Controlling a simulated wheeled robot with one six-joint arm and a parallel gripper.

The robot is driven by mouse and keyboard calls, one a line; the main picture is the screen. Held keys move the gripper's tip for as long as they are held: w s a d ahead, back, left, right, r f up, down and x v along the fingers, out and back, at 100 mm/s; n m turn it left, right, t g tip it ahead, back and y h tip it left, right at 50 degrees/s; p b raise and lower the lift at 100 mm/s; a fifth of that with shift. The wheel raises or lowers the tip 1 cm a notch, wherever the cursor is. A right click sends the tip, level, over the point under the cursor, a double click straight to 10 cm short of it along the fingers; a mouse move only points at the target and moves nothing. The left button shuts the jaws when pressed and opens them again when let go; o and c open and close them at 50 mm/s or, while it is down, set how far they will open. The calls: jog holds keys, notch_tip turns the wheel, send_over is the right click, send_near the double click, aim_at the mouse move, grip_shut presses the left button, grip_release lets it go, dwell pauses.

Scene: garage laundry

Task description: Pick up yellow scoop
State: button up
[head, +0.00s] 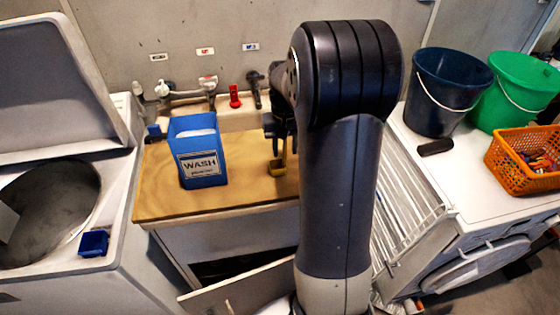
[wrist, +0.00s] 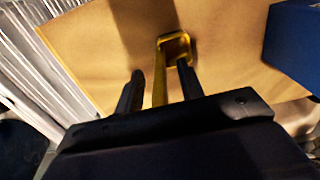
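The yellow scoop (head: 277,168) is on the wooden counter top (head: 240,196), right of the blue wash box. In the wrist view the scoop's square bowl (wrist: 175,48) lies beyond my fingertips, with its handle running back toward me. My gripper (wrist: 160,73) is open, one dark finger on each side of the handle, with a gap visible on both sides. In the head view my gripper (head: 281,143) is just above the scoop, and my arm hides part of the counter.
The blue box labelled WASH (head: 203,168) stands left of the scoop. A white drying rack (head: 408,205) is right of the counter. Faucet fittings (head: 208,88) line the back. A navy bucket (head: 440,85), green bucket (head: 510,95) and orange basket (head: 520,175) stand at right.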

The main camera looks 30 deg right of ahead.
jog(key=shift+f, duration=0.45)
grip_shut()
